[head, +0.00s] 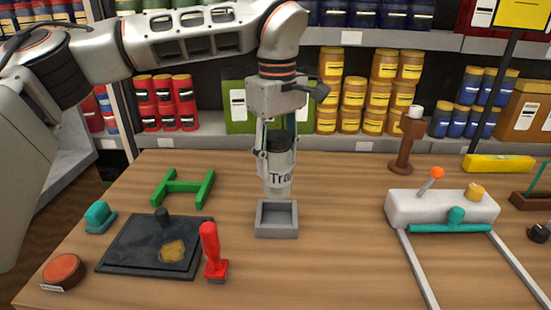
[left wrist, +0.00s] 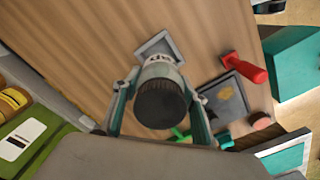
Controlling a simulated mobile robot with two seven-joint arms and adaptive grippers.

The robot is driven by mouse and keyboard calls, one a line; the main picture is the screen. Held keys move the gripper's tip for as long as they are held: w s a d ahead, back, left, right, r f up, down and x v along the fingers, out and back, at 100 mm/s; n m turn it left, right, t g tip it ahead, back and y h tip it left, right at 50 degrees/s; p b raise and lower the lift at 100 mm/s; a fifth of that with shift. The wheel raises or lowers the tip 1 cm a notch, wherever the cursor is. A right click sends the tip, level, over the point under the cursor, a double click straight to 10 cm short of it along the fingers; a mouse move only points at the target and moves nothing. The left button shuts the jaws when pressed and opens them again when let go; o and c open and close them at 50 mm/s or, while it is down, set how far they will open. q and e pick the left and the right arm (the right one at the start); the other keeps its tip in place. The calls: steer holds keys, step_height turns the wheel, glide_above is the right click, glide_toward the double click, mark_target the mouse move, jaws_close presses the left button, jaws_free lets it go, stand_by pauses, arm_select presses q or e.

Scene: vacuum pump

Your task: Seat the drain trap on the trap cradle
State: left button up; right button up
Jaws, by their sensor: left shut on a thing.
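My left gripper (head: 276,155) points down and is shut on the drain trap, a clear jar (head: 277,183) with a black lid and a "Tra..." label. The trap is upright, just above and slightly behind the trap cradle, a grey square open box (head: 276,234) on the table. In the left wrist view the trap's black lid (left wrist: 162,104) fills the space between the fingers, and the cradle (left wrist: 157,46) shows just beyond it. The cradle looks empty. Whether the trap's bottom touches the cradle's rim is hard to tell. My right gripper is not in view.
Left of the cradle stand a red-handled tool (head: 211,250), a dark tray (head: 130,262) and a green stand (head: 184,187). Right are a white pump unit (head: 440,207) with rails and a brown post (head: 408,140). Table between cradle and pump is clear.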

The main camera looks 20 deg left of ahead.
mark_target(277, 179)
arm_select(q)
step_height(277, 179, down, 2)
steer(key=shift+w+f+b, duration=0.1)
steer(key=shift+f+b, duration=0.1)
steer(key=shift+b, duration=0.55)
steer(key=shift+f+b, duration=0.75)
steer(key=shift+f, duration=0.6)
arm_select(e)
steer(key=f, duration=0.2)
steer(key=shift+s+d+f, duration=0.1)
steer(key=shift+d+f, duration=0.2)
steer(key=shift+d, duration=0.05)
arm_select(q)
steer(key=shift+p, duration=0.3)
steer(key=shift+p, duration=0.35)
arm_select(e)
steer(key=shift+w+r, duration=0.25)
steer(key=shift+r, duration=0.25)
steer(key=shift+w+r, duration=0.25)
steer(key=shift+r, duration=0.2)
